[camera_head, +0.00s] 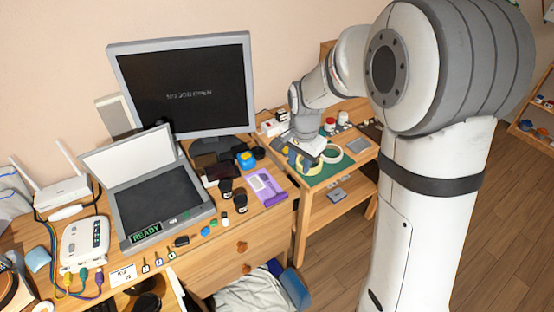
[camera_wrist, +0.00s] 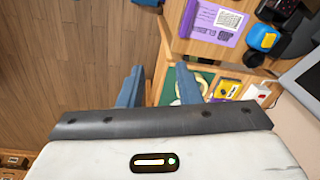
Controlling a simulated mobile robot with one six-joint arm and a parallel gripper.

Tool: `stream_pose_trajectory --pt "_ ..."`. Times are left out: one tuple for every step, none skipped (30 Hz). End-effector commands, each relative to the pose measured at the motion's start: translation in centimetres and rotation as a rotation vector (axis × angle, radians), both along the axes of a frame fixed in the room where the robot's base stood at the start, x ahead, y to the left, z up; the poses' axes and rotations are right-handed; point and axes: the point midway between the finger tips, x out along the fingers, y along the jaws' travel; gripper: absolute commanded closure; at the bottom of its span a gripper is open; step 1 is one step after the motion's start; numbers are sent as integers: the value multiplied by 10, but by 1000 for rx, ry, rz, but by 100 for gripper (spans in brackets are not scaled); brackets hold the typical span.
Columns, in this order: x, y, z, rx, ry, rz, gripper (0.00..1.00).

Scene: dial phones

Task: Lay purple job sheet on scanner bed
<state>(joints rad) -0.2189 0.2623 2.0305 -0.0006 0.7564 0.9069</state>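The purple job sheet (camera_head: 266,188) lies flat on the desk's right end, with a white printed panel on it. It also shows at the top of the wrist view (camera_wrist: 211,21), beyond my fingers. The scanner (camera_head: 160,204) stands on the desk to the left of the sheet; its lid (camera_head: 128,158) is raised and its dark bed is bare. A green READY display shows on its front edge. My gripper (camera_head: 305,158) is over the side table, to the right of the sheet and apart from it. In the wrist view my two blue fingers (camera_wrist: 157,84) are spread with nothing between them.
A monitor (camera_head: 185,88) stands behind the scanner. Dark jars (camera_head: 240,200) and a blue-and-yellow item (camera_head: 246,160) sit close to the sheet's left. The side table holds a green mat (camera_head: 325,172) and tape rolls. Below the desk is an open drawer with cloth.

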Motion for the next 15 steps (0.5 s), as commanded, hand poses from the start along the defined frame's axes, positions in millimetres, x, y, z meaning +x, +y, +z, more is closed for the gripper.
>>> stream_pose_trajectory --pt "12 12 -25 0 22 -42 69" --pt "18 18 -37 1 32 -72 69" --pt "25 25 -52 1 45 -110 69" --pt "30 31 -62 0 52 -137 69" --pt "34 36 -73 -1 59 -162 69" --pt "39 41 -85 -1 67 -193 69" --pt "42 45 -94 -2 72 -213 69" --pt "44 49 -101 -3 77 -232 69" --pt "47 53 -110 -3 82 -253 69" --pt "48 55 -115 -4 85 -266 69" --pt "50 57 -120 -5 87 -278 69" --pt "51 59 -124 -6 90 -290 69" --pt "52 60 -127 -6 91 -297 69" --pt "52 61 -129 -5 91 -302 69" --pt "53 62 -131 -6 92 -306 69"
